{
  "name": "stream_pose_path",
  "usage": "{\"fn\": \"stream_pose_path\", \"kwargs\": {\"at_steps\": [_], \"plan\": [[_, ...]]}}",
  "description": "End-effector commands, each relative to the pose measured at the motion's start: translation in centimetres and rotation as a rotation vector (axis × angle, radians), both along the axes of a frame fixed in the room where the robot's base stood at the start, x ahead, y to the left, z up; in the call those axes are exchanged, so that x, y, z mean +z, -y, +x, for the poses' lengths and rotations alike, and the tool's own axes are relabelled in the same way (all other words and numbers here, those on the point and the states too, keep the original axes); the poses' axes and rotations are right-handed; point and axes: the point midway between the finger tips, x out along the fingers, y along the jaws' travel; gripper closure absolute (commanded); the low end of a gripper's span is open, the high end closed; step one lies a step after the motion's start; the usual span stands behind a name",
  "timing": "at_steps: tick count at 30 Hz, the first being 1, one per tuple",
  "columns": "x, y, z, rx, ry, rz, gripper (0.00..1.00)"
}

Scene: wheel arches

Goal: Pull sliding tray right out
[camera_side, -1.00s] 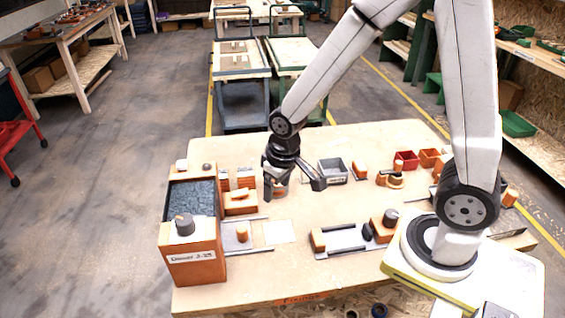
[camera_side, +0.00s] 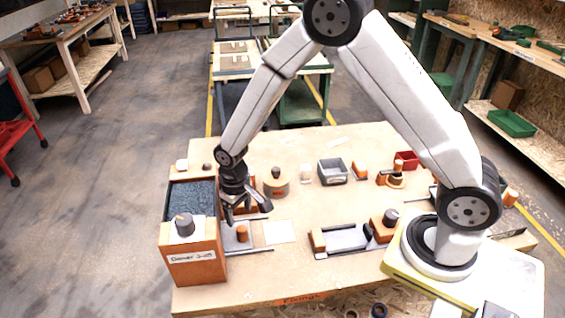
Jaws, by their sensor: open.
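A flat grey sliding tray (camera_side: 233,245) with an upright orange knob (camera_side: 242,234) lies between two thin rails, against the right side of the orange drawer box (camera_side: 194,262). My gripper (camera_side: 248,215) points down, open and empty, just above and behind the knob. Its fingers appear apart from the knob, though the exact height gap is hard to judge. The gripper partly hides an orange block behind the tray and the tray's far rail.
A pale sheet (camera_side: 279,232) lies right of the tray. A second railed plate (camera_side: 345,240) with orange blocks is further right. A round orange-based piece (camera_side: 276,185), a grey bin (camera_side: 332,172) and a red bin (camera_side: 406,160) stand behind.

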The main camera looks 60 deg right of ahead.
Motion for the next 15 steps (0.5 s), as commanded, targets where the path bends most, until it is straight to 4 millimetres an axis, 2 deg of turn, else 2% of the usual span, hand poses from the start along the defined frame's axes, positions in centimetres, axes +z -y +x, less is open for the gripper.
{"fn": "stream_pose_path", "kwargs": {"at_steps": [8, 15], "plan": [[-1.1, 0.0, 0.0, 0.0, -0.002, 0.0, 0.21], [-3.5, 0.0, 0.0, 0.0, -0.002, 0.0, 0.21]]}}
